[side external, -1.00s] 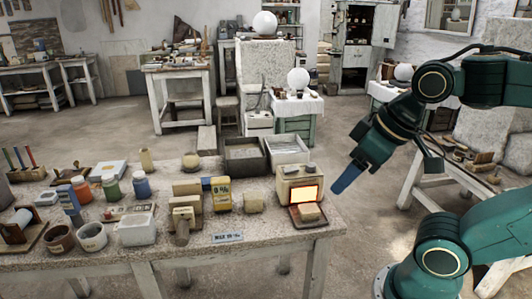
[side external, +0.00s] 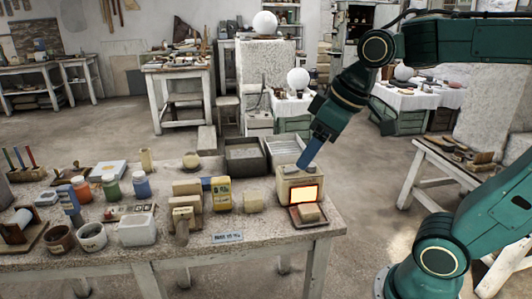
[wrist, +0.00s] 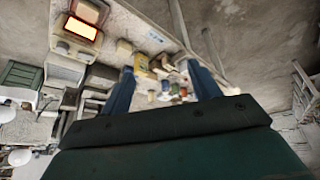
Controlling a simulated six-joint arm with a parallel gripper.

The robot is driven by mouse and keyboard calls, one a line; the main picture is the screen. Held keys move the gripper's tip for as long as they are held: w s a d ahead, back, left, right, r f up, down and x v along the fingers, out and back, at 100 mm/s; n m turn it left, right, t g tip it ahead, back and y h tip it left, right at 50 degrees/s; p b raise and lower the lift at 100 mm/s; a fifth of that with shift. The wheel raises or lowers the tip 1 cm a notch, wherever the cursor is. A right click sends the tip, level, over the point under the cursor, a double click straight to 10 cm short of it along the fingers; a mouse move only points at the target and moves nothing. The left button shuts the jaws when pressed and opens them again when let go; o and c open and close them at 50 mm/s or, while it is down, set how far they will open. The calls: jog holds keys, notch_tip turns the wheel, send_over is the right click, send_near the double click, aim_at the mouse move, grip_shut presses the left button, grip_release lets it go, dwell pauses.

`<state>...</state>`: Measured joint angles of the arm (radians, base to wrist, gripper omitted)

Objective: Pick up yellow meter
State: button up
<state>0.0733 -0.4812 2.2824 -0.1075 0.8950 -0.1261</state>
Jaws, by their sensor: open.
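The yellow meter (side external: 221,194) stands upright on the stone-topped table, near its middle, with a pale display on its upper front. It also shows in the wrist view (wrist: 141,62), small and near the left blue finger. My gripper (side external: 307,156) is in the air above the table's right end, over the cream box with the glowing orange window, to the right of the meter and apart from it. In the wrist view my gripper (wrist: 160,68) has its two blue fingers spread with nothing held between them.
The cream box (side external: 298,185) stands at the table's right end, a small tray (side external: 308,223) in front of it. Paint jars (side external: 111,187) stand further left.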

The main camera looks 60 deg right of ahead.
jog(key=w+d+n, duration=0.1)
jog(key=w+n, duration=0.1)
jog(key=w, duration=0.6)
jog(key=n+g+y, duration=0.2)
jog(key=n+y, duration=0.1)
jog(key=n, duration=0.2)
send_over(221, 179)
jog(key=s+d, duration=0.3)
notch_tip(221, 179, down, 15)
jog(key=shift+x, duration=4.1)
jog(key=shift+f, duration=0.15)
jog(key=shift+x, duration=2.45)
jog(key=shift+d, duration=0.1)
